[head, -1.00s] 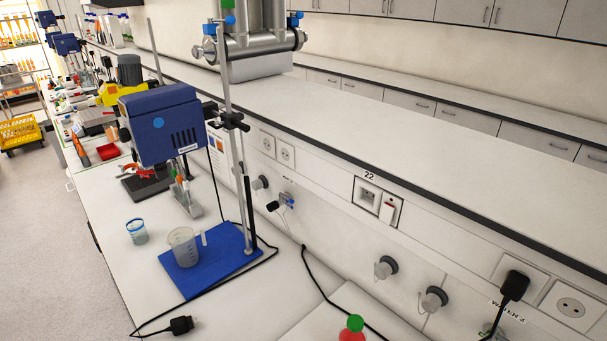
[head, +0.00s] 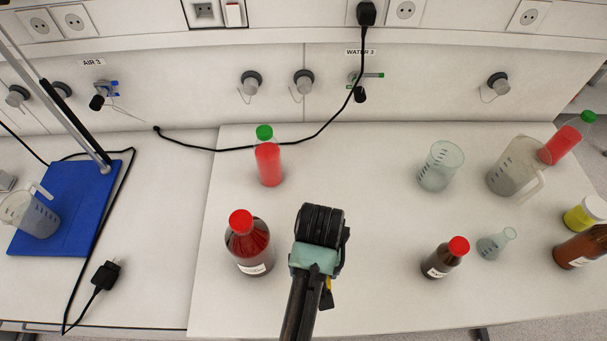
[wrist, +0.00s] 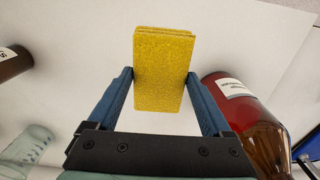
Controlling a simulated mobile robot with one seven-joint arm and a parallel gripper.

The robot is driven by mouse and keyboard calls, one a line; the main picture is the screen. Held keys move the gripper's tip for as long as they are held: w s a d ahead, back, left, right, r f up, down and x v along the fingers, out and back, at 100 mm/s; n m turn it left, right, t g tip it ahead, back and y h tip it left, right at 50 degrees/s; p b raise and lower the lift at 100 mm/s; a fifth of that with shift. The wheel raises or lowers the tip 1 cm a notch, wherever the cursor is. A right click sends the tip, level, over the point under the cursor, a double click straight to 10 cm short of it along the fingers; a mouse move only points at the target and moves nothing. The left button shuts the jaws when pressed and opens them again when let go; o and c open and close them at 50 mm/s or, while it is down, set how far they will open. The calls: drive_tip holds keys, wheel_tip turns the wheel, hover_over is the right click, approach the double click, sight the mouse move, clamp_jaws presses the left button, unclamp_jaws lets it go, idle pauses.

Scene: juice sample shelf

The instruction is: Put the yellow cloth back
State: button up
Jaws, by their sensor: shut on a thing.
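The yellow cloth (wrist: 164,60) is a flat, folded, rough-textured rectangle. In the wrist view it stands between the two blue fingers of my gripper (wrist: 160,80), which is shut on it. The white bench top shows behind it. In the head view my gripper (head: 327,286) is mostly hidden under my wrist, and only a small yellow bit of the cloth (head: 328,299) shows. It is over the front of the bench, between two red-capped brown bottles. I cannot tell whether the cloth touches the bench.
A large brown bottle (head: 248,243) stands close on the left, with a red juice bottle (head: 268,163) behind it. A smaller brown bottle (head: 444,258), flask (head: 495,243) and beakers (head: 440,166) stand right. A blue stand base (head: 75,205) and black plug (head: 104,274) lie far left.

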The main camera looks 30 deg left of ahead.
drive_tip(key=f, duration=0.3)
drive_tip(key=shift+w+d+f, duration=0.1)
drive_tip(key=shift+w+f, duration=0.2)
drive_tip(key=shift+f, duration=0.05)
drive_tip(key=shift+f+p, duration=0.4)
drive_tip(key=shift+f, duration=1.6)
drive_tip(key=shift+s, duration=0.1)
drive_tip(key=o, duration=1.2)
drive_tip(key=shift+f, duration=0.1)
drive_tip(key=shift+o, duration=0.2)
